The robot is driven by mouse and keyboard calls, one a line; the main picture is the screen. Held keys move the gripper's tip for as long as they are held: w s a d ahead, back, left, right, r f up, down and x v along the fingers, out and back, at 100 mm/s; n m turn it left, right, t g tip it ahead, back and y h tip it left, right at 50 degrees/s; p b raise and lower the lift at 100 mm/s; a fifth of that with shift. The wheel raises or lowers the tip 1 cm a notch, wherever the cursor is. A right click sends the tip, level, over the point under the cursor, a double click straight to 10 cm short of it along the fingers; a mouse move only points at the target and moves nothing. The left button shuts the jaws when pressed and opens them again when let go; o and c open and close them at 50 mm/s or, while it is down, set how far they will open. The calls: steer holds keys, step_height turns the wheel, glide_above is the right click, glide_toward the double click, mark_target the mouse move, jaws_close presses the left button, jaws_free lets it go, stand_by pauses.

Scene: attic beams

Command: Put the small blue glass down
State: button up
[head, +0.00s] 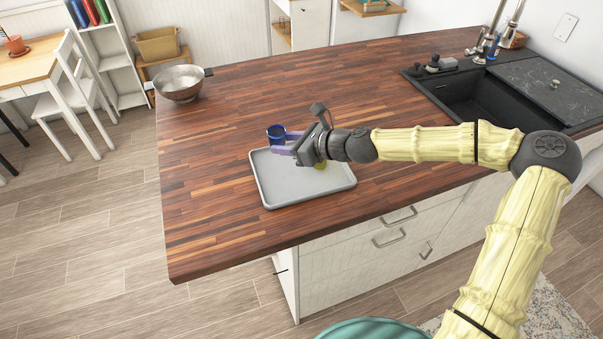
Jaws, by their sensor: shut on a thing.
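A small blue glass (276,134) shows at the far-left side of my gripper, above or near the back edge of a grey tray (275,188). My gripper (283,147) has purple fingers and is shut on the blue glass. The glass looks upright. I cannot tell from this view whether its base touches the tray or the counter. A yellow-green thing (319,166) lies on the tray, partly hidden behind my gripper.
The tray sits on a wooden counter (215,225) near its front edge. A metal pan (179,83) stands at the far left corner. A dark sink (470,100) with a faucet is at the right. The counter left and behind the tray is clear.

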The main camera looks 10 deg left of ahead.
steer(key=shift+f, duration=0.3)
glide_above(289, 178)
steer(key=shift+a+f, duration=0.1)
steer(key=shift+f, duration=3)
steer(key=shift+f+p, duration=0.3)
steer(key=shift+f, duration=1.55)
steer(key=shift+f, duration=0.15)
steer(key=o, duration=1)
